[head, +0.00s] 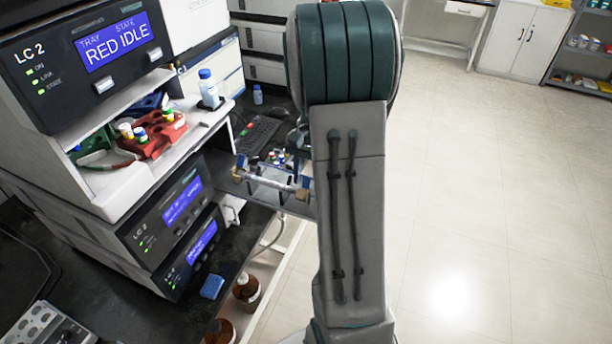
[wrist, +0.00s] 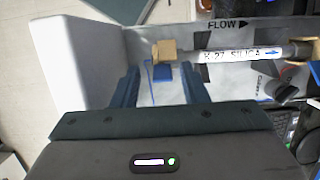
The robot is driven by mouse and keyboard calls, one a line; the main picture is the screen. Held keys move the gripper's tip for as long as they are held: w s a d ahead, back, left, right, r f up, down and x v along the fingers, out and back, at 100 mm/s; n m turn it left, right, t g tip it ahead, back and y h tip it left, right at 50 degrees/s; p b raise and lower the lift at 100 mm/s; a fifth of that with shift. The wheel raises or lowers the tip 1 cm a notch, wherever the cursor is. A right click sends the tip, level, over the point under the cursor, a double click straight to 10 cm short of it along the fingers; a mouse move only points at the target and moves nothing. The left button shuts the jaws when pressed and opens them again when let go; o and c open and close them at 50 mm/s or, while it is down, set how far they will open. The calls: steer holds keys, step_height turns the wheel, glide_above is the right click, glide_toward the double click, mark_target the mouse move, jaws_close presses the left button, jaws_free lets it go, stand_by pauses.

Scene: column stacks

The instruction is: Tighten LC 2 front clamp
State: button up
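The column (wrist: 245,53), a white tube marked "K-27 SILICA" with an arrow, lies across a grey holder panel (wrist: 220,87) printed "FLOW". A brass fitting (wrist: 163,50) caps its left end. A small blue piece (wrist: 162,73), possibly a clamp lever, sits just below that fitting. A dark lever-like part (wrist: 286,94) shows at the right. My gripper (wrist: 159,88) is open and empty, its fingers either side of the blue piece in the picture; I cannot tell whether they touch it.
The LC 2 stack (head: 125,222) stands left of the column, its upper screen reading "TRAY STATE RED IDLE". A red vial rack (head: 152,140) sits on its shelf. A keyboard (head: 257,135) lies behind. Brown bottles (head: 246,290) stand low in front. Open floor (head: 490,200) is at right.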

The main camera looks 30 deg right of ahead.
steer(key=shift+a, duration=0.15)
steer(key=b+v, duration=0.1)
steer(key=v, duration=1.3)
steer(key=shift+b, duration=0.35)
